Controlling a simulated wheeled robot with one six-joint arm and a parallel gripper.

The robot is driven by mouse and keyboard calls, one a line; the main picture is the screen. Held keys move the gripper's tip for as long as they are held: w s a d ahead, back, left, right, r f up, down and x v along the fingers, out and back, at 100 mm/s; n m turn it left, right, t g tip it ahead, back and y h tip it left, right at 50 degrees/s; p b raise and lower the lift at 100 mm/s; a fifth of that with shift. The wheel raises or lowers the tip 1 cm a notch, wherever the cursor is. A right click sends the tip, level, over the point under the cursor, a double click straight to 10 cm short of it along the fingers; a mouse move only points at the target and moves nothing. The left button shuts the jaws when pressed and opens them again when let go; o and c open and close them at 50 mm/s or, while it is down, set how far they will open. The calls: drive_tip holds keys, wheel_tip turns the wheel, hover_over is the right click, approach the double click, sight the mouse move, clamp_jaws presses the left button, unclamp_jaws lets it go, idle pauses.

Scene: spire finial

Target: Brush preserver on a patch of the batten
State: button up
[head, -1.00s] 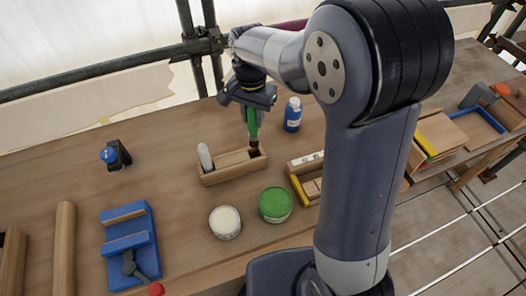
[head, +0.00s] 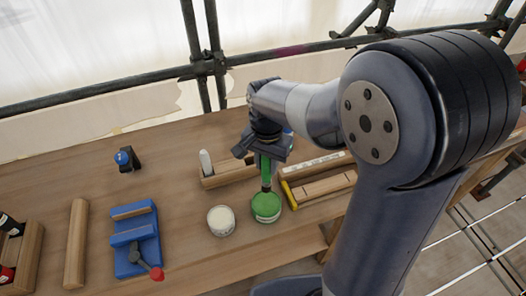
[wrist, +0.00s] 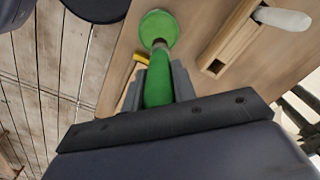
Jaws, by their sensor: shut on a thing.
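My gripper (head: 267,152) is shut on the green handle of a brush (head: 265,172), which points down with its bristle end at the green pot (head: 266,207). In the wrist view the green brush handle (wrist: 158,85) runs from the jaws towards the green pot (wrist: 158,27). I cannot tell whether the bristles touch the green surface. A batten (head: 327,185), a pale wooden strip, seems to lie in the wooden frame with a yellow end to the right of the pot.
A white pot (head: 221,220) stands just left of the green one. A wooden holder (head: 221,178) with a white-handled tool (head: 205,161) is behind them. A blue clamp (head: 134,240) with a red-tipped lever stands left. Bare bench lies between.

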sight(267, 181)
drive_tip(key=shift+s+d, duration=0.1)
drive_tip(key=shift+s, duration=0.2)
drive_tip(key=shift+w+f+b, duration=0.1)
drive_tip(key=shift+f+b, duration=0.7)
drive_tip(key=shift+f, duration=0.15)
drive_tip(key=shift+f+b, duration=1.65)
drive_tip(key=shift+f, duration=0.45)
drive_tip(key=shift+f+b, duration=0.35)
drive_tip(key=shift+f, duration=0.2)
wheel_tip(267, 181, up, 7)
drive_tip(key=p, duration=0.6)
drive_tip(key=shift+r, duration=0.1)
